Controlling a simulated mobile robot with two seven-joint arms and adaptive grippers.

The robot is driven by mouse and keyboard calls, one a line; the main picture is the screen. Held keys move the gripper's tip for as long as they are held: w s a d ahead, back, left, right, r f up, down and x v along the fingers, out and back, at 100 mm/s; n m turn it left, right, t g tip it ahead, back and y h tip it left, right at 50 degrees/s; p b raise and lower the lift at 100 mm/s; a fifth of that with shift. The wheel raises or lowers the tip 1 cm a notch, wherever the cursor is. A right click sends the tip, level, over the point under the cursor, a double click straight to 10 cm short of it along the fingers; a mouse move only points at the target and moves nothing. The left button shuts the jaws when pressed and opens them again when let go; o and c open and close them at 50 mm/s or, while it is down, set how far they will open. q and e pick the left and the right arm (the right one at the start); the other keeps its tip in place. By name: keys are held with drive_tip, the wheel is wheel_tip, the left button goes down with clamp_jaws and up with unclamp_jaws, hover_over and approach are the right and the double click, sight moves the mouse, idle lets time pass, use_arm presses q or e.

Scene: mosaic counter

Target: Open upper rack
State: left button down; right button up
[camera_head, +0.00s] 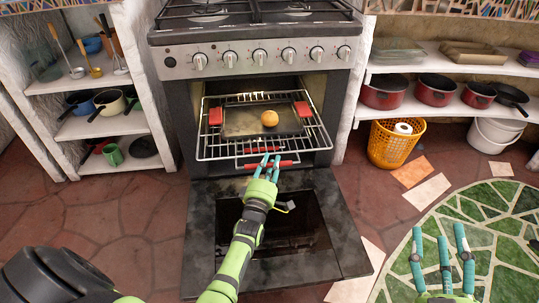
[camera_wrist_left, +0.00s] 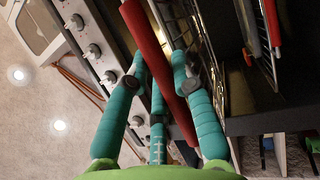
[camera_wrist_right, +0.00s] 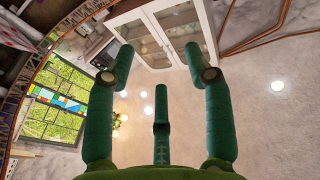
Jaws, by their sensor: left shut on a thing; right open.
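The oven (camera_head: 257,60) has its door (camera_head: 200,235) folded down. The upper wire rack (camera_head: 212,150) is slid partly out and carries a dark tray (camera_head: 240,122) with red grips and a round orange-brown item (camera_head: 269,118). My left gripper (camera_head: 266,160) is at the rack fronts. In the left wrist view its fingers (camera_wrist_left: 158,75) are closed around a red handle bar (camera_wrist_left: 150,45), which appears to be the upper rack's. Another red bar (camera_wrist_left: 272,22) lies lower, apart from the fingers. My right gripper (camera_head: 440,233) is open and empty over the green floor mosaic, far from the oven.
Left shelves (camera_head: 95,128) hold pots and utensils. Right shelves (camera_head: 440,110) hold red pots and glass dishes. An orange basket (camera_head: 395,145) and a white bucket (camera_head: 492,134) stand below. The lowered door fills the floor space before the oven.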

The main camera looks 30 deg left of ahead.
use_arm(q)
drive_tip(key=shift+s+d, duration=0.45)
drive_tip(key=shift+s, duration=0.15)
use_arm(e)
drive_tip(key=shift+w+d+f+m+g+h, duration=0.1)
drive_tip(key=shift+d+f+g+h, duration=0.25)
drive_tip(key=shift+f, duration=0.5)
drive_tip(key=shift+w+d+f+m+g+h, duration=0.1)
drive_tip(key=shift+f+g+h, duration=0.1)
drive_tip(key=shift+f+g, duration=0.5)
drive_tip(key=shift+w+d+f+m+g+h, duration=0.1)
drive_tip(key=shift+d+f+g+h, duration=0.15)
drive_tip(key=shift+f, duration=0.75)
use_arm(q)
drive_tip(key=c, duration=1)
unclamp_jaws()
drive_tip(key=v, duration=1.2)
